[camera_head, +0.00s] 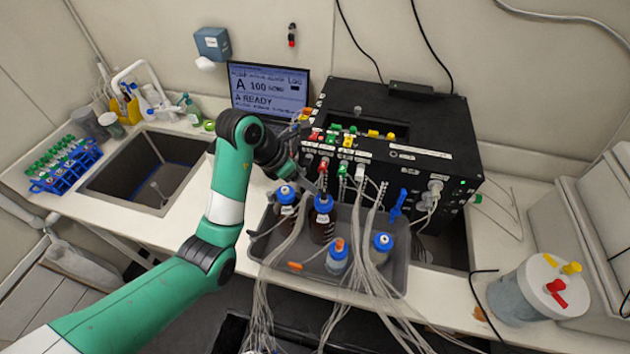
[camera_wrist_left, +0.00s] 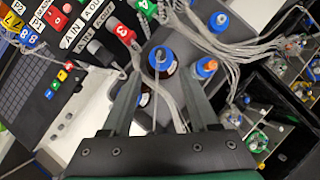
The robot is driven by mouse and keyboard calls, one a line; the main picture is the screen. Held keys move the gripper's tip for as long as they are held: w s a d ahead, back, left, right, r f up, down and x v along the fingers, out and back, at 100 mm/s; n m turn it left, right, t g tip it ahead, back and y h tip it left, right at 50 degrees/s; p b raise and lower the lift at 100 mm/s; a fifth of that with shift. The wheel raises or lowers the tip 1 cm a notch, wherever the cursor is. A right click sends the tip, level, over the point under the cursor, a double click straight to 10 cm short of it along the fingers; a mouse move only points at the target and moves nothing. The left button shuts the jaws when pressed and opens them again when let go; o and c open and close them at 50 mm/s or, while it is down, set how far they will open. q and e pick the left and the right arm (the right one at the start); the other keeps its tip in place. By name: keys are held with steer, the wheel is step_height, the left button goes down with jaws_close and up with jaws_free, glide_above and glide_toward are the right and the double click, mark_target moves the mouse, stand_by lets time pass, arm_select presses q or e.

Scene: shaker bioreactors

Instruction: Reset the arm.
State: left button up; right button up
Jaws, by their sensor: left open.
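My left arm, green and black, comes in from the left and bends over the bench in the head view. Its gripper (camera_head: 308,184) is in front of the black control box (camera_head: 440,128), above the back of the grey tray (camera_head: 398,283). In the left wrist view the gripper (camera_wrist_left: 160,92) is open. A brown bottle with a blue cap (camera_wrist_left: 161,60) shows between and beyond its fingers, with grey tubing close by. I see no object gripped; contact with the tubing cannot be told. My right gripper is not in view.
The tray holds brown bottles (camera_head: 322,225) and clear bottles (camera_head: 337,260), with loose tubes hanging over its front. A screen (camera_head: 268,88) stands behind. A sink (camera_head: 125,180) and blue tube rack (camera_head: 75,172) are left; a white-lidded container (camera_head: 525,298) is right.

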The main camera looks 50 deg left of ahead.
arm_select(q)
steer(key=shift+p+v, duration=0.6)
steer(key=shift+v, duration=0.45)
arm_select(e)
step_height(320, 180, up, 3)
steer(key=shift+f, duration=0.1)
